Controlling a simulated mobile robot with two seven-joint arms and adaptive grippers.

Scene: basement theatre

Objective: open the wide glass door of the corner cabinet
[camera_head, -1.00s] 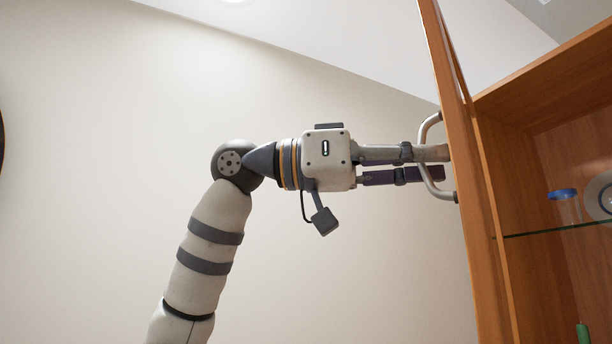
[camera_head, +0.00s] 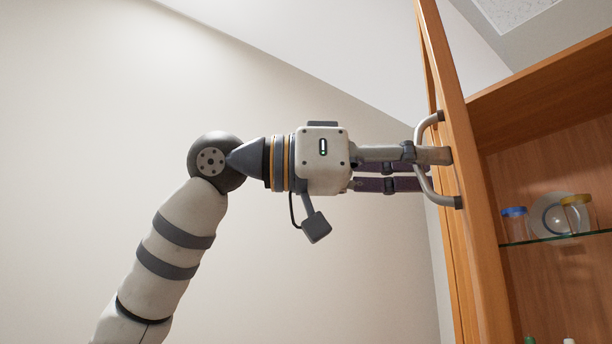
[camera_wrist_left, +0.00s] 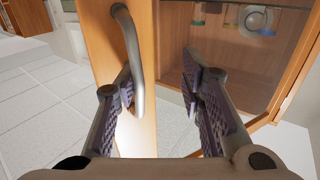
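The wooden-framed cabinet door (camera_head: 468,140) stands swung out, seen nearly edge-on in the head view, with the cabinet interior showing to its right. A curved grey metal handle (camera_head: 425,187) is fixed on the door's left side. My left gripper (camera_head: 437,169) reaches in from the left, with its fingers at the handle's loop. In the wrist view the left gripper (camera_wrist_left: 158,78) has its fingers apart, with the handle (camera_wrist_left: 133,50) close against the left finger and the door edge (camera_wrist_left: 146,60) behind the gap. Firm contact cannot be told. My right gripper is out of view.
A glass shelf (camera_head: 555,238) inside the cabinet (camera_head: 550,90) holds a blue-lidded jar (camera_head: 515,225), a yellow-lidded jar (camera_head: 577,214) and a round plate (camera_head: 548,213). A bare wall (camera_head: 300,70) lies to the left.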

